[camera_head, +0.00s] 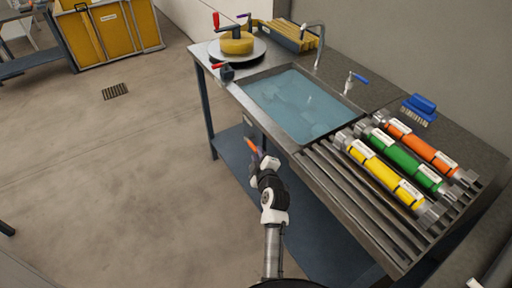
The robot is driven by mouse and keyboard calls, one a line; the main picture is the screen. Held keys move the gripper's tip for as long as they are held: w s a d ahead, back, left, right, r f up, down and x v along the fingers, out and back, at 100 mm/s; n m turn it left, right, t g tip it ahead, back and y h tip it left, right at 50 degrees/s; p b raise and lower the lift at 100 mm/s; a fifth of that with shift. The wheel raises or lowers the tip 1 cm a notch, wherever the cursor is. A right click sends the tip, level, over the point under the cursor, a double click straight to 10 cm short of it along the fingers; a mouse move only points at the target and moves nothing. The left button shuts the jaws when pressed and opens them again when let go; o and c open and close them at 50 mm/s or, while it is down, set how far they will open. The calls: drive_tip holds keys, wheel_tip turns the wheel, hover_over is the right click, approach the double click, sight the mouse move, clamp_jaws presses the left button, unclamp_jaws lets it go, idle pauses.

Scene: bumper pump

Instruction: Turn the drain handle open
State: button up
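The sink (300,100) is full of bluish water. A small orange bar (252,146) shows below the sink's front edge, right at the end of my gripper (260,158). It looks like the drain handle, but it is too small to be sure. My white and black arm reaches up from the bottom of the picture to it. The fingers are too small to tell whether they are open, shut or touching the bar. The sink basin's underside and the drain pipe are mostly hidden by the bench front.
A yellow, a green and an orange cylinder (402,148) lie on the slatted rack (350,196) at right. A dark fitting with a red handle (222,68) sits at the left corner.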

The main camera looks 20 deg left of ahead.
drive_tip(key=shift+p+x, duration=0.3)
drive_tip(key=shift+x, duration=1.5)
clamp_jaws()
